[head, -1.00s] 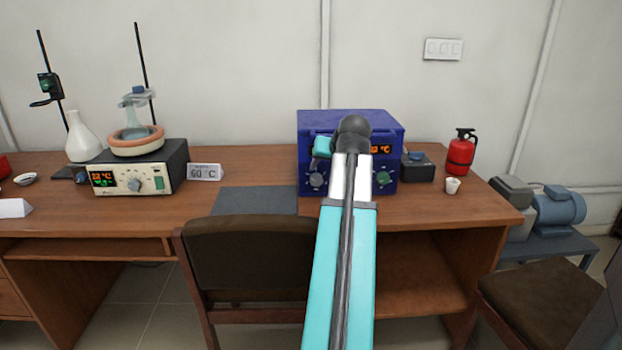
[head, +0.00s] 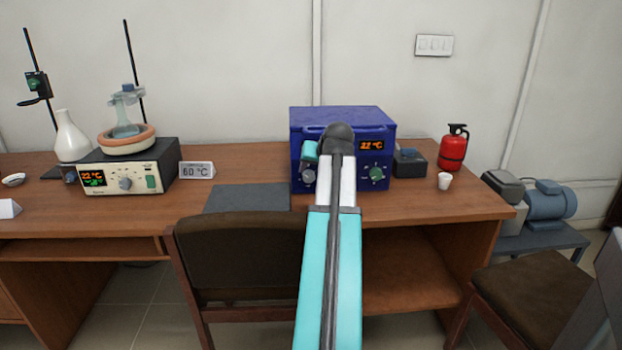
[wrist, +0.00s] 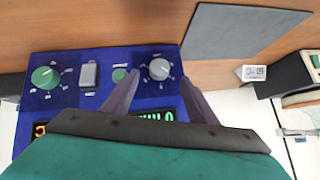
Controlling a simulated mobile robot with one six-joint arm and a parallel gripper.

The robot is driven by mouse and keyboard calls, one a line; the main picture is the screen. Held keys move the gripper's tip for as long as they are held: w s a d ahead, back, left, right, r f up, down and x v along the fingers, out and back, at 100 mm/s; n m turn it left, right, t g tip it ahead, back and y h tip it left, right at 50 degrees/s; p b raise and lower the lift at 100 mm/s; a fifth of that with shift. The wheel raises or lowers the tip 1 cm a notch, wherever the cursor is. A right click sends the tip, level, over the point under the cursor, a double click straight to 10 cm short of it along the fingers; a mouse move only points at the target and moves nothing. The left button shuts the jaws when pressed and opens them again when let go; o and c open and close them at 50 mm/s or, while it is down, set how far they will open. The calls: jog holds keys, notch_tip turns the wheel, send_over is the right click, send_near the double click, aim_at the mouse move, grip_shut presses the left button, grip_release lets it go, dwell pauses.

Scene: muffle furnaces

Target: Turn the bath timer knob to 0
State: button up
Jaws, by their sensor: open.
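A blue box-shaped unit (head: 345,118) stands on the desk, with an orange display (head: 371,146). Its front has a grey knob (head: 308,175) at left and a green knob (head: 376,175) at right. In the wrist view, the blue panel (wrist: 60,108) appears upside down, with the green knob (wrist: 45,78) at left and the grey knob (wrist: 159,69) with dial marks around it. My gripper (wrist: 161,80) is open, its two dark fingers pointing at the panel on either side of the grey knob. I cannot tell if they touch it. In the head view, my arm hides part of the front.
A cream heating device (head: 125,180) with a flask stands at left beside a 60 °C card (head: 196,170). A dark mat (head: 248,198) lies left of the blue unit. A chair (head: 240,250) is in front.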

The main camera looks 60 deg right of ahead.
aim_at(309, 177)
jog(key=shift+b+x, duration=0.45)
jog(key=shift+x, duration=3.5)
jog(key=shift+w, duration=0.1)
jog(key=shift+c, duration=0.5)
jog(key=shift+r, duration=0.1)
jog(key=c, duration=1)
